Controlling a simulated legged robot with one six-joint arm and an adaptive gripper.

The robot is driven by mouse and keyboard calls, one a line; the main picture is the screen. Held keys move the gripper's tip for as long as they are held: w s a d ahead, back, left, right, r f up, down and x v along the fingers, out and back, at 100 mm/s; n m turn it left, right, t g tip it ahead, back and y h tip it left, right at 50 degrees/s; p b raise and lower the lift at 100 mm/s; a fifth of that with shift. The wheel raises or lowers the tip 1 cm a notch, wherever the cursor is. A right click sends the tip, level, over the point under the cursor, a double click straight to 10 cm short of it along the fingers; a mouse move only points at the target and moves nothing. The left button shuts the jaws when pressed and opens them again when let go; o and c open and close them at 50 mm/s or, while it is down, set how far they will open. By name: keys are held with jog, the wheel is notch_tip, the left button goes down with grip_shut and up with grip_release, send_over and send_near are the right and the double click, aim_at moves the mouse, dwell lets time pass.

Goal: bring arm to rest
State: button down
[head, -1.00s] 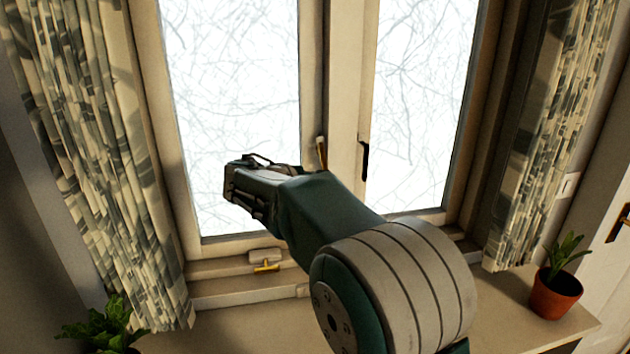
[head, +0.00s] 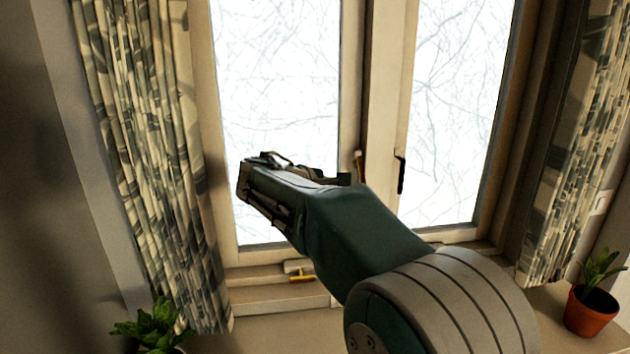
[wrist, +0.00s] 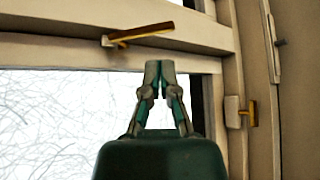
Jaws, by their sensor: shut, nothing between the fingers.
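My arm (head: 365,240) reaches up in front of a window in the head view, with its wrist end pointing up and left. In the wrist view my gripper (wrist: 160,68) has its two fingertips together, with nothing between them. It is in front of the window frame and glass.
The window (head: 278,90) has pale frames and brass handles, one at the lower rail (head: 302,278). Patterned curtains hang left (head: 150,150) and right (head: 580,150). A leafy plant (head: 152,325) and a potted plant (head: 590,308) stand at the sill's ends.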

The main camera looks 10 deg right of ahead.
jog(key=s+d+f+m+g+y, duration=0.15)
jog(key=s+f+m+y, duration=0.25)
jog(key=s, duration=0.8)
jog(key=s+d+f+m+g+y, duration=0.1)
jog(key=s+d+f+m+y, duration=0.15)
jog(key=s, duration=0.95)
jog(key=s+a+f+m+y, duration=0.4)
jog(key=s+f, duration=0.3)
jog(key=s, duration=0.3)
jog(key=shift+a+m+y, duration=0.4)
jog(key=shift+m+y, duration=0.05)
jog(key=shift+m, duration=0.2)
jog(key=shift+a+f, duration=0.1)
jog(key=shift+a, duration=0.2)
jog(key=shift+d, duration=0.15)
